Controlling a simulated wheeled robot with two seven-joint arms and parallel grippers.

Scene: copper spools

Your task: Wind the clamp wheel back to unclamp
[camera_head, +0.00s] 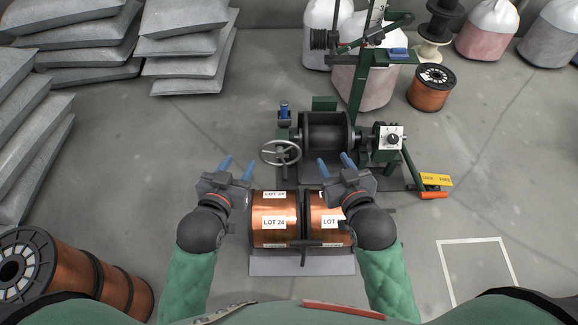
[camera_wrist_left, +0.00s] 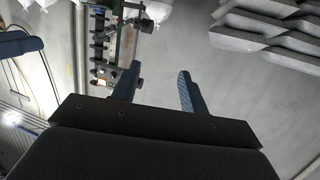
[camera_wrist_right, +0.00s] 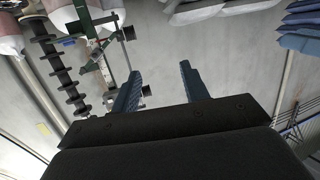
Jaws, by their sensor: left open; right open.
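The clamp wheel (camera_head: 281,152) is a pale grey spoked handwheel on the left end of the green winding machine (camera_head: 356,95). A black empty spool (camera_head: 326,134) sits in the machine, just right of the wheel. My left gripper (camera_head: 237,167) is open and empty, left of the wheel and a little nearer me, apart from it. Its blue fingers also show in the left wrist view (camera_wrist_left: 158,88). My right gripper (camera_head: 335,164) is open and empty, in front of the black spool. Its fingers show in the right wrist view (camera_wrist_right: 161,84).
Copper spools (camera_head: 274,236) labelled LOT 24 stand on a grey base between my arms. An orange-handled lever (camera_head: 433,194) with a yellow sign (camera_head: 436,180) is right of the machine. Grey sacks (camera_head: 187,45) are stacked at left.

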